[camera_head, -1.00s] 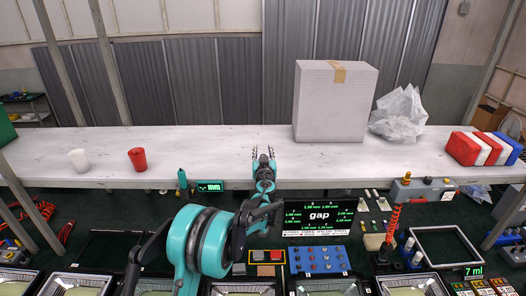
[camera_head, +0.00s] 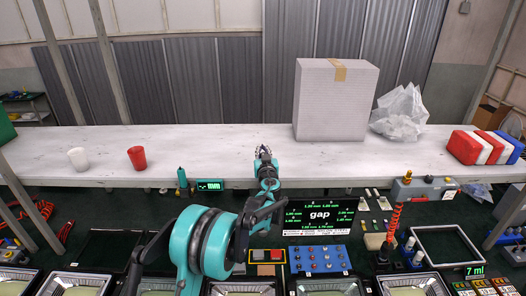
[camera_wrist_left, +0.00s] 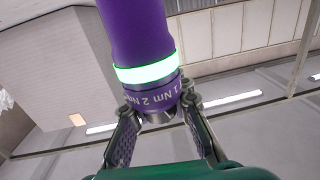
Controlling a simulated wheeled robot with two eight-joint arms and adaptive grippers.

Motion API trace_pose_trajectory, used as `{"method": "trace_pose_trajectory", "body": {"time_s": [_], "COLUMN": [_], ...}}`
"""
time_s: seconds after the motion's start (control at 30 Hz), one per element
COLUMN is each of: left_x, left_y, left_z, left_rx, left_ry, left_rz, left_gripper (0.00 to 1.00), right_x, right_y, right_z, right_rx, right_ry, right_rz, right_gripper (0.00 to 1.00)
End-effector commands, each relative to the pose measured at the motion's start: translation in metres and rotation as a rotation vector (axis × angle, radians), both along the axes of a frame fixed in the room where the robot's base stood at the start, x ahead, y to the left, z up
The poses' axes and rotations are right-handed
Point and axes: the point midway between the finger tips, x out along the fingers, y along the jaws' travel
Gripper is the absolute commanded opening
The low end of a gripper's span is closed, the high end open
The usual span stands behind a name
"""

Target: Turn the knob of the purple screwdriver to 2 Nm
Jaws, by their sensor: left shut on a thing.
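The purple screwdriver (camera_wrist_left: 136,32) hangs down from the top of the left wrist view, with a lit green-white ring (camera_wrist_left: 147,71) around it. Below the ring is its purple knob (camera_wrist_left: 155,92), marked "1 Nm" and "2 Nm"; I cannot tell which value is set. My left gripper (camera_wrist_left: 160,112) has its two fingers on either side of the knob's lower end, shut on it. In the head view my left gripper (camera_head: 263,152) is over the front part of the white table, and I cannot make out the screwdriver there. My right gripper is not in view.
The white table (camera_head: 220,145) holds a white cup (camera_head: 78,159), a red cup (camera_head: 137,158), a large box (camera_head: 335,100) and a plastic bag (camera_head: 399,112).

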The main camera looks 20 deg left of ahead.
Motion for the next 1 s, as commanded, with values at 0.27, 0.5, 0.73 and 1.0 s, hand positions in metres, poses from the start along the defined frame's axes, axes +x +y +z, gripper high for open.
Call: {"method": "trace_pose_trajectory", "body": {"time_s": [0.27,0.5,0.73,1.0], "left_x": [-0.001,-0.003,-0.007,-0.014], "left_y": [0.001,0.005,0.011,0.017], "left_z": [-0.001,-0.003,-0.003,-0.001], "left_rx": [0.001,0.001,0.001,0.001], "left_ry": [0.000,0.000,0.000,0.000], "left_rz": [0.059,0.203,0.394,0.640], "left_gripper": [0.00,0.00,0.00,0.00], "right_x": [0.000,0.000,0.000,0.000], "right_y": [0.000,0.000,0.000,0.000], "right_z": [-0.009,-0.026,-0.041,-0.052], "right_rx": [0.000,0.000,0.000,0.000], "right_ry": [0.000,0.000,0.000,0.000], "right_rz": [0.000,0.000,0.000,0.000], "right_gripper": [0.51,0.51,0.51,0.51]}}
